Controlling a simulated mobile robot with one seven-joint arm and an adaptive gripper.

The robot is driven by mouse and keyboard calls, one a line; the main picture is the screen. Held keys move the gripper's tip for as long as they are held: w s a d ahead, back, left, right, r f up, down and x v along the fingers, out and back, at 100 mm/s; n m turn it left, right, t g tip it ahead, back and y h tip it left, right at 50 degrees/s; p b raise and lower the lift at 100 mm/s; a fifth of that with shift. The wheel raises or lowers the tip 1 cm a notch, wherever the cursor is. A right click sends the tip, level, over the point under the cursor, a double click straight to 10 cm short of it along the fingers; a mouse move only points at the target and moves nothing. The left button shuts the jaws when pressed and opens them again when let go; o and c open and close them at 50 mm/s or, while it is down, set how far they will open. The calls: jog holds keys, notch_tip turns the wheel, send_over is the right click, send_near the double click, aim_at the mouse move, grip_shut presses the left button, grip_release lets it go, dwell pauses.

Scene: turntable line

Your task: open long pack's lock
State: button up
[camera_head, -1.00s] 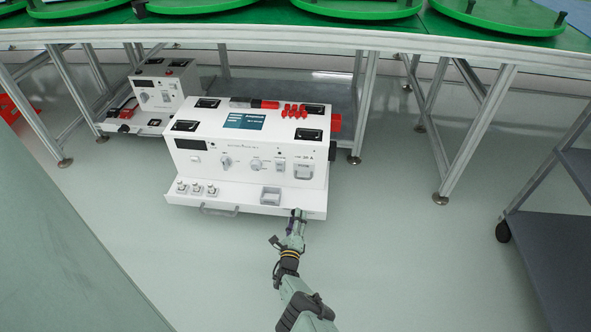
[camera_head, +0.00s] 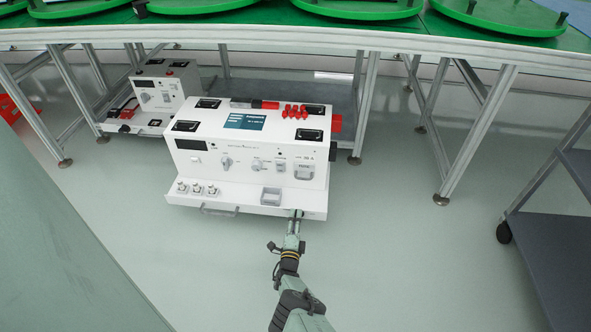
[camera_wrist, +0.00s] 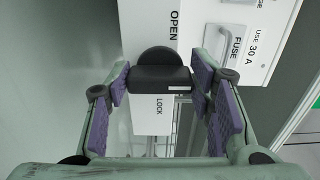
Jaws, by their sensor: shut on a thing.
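The long pack (camera_head: 235,150) is a white box with a screen on top and a front ledge, low in front of the table frame. Its lock knob (camera_wrist: 160,57) is black and round with a bar handle (camera_wrist: 160,80), beside the words OPEN and LOCK in the wrist view. The bar lies across the picture between the two words. My gripper (camera_wrist: 162,86) is shut on the bar, one purple-padded finger at each end. In the head view my gripper (camera_head: 294,216) is at the right end of the ledge, hiding the knob.
A smaller white pack (camera_head: 158,88) stands behind at the left. Metal table legs (camera_head: 364,108) rise behind and right of the long pack. A dark shelf cart (camera_head: 560,220) stands at the far right. The floor (camera_head: 410,250) between is clear.

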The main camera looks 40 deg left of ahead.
dwell(0.3)
jog(key=o, duration=1.2)
jog(key=shift+c, duration=0.2)
